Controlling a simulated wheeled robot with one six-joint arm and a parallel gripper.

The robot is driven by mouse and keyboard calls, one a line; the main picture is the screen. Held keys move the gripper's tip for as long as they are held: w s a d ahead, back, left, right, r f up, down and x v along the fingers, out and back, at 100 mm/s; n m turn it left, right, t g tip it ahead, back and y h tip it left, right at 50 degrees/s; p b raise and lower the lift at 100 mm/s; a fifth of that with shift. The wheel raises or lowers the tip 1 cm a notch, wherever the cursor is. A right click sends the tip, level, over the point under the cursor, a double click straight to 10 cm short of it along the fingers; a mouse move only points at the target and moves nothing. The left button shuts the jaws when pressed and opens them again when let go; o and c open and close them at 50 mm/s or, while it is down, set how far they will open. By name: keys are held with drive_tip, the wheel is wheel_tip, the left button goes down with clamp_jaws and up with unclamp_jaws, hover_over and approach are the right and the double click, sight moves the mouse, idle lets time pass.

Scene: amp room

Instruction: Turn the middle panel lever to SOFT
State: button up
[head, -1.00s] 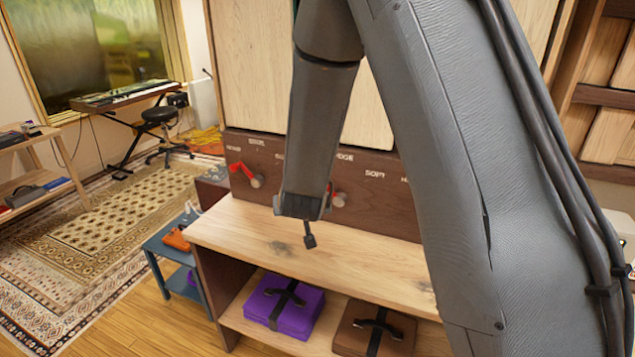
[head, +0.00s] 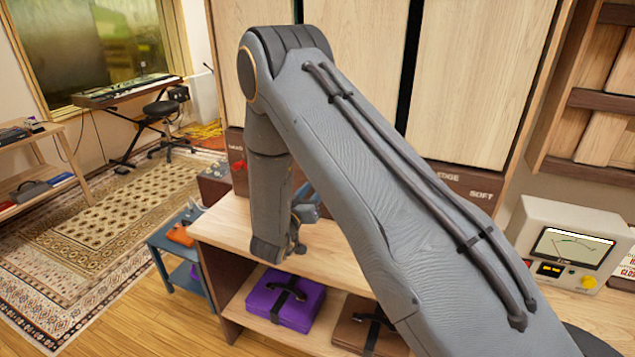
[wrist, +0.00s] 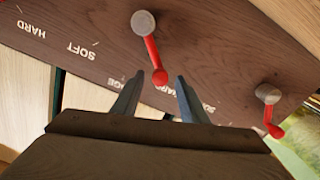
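The brown lever panel (head: 478,180) runs along the back of the wooden bench in the head view; my arm hides its middle. In the wrist view the panel appears upside down.
Another red lever (wrist: 271,112) is at the right of the wrist view. A meter box (head: 572,245) stands at the right. Purple (head: 283,298) and brown (head: 366,325) cases sit on the shelf below. The bench top (head: 335,255) is mostly clear.

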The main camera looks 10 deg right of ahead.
drive_tip(key=shift+p+x, duration=0.4)
drive_tip(key=shift+x, duration=1.3)
clamp_jaws()
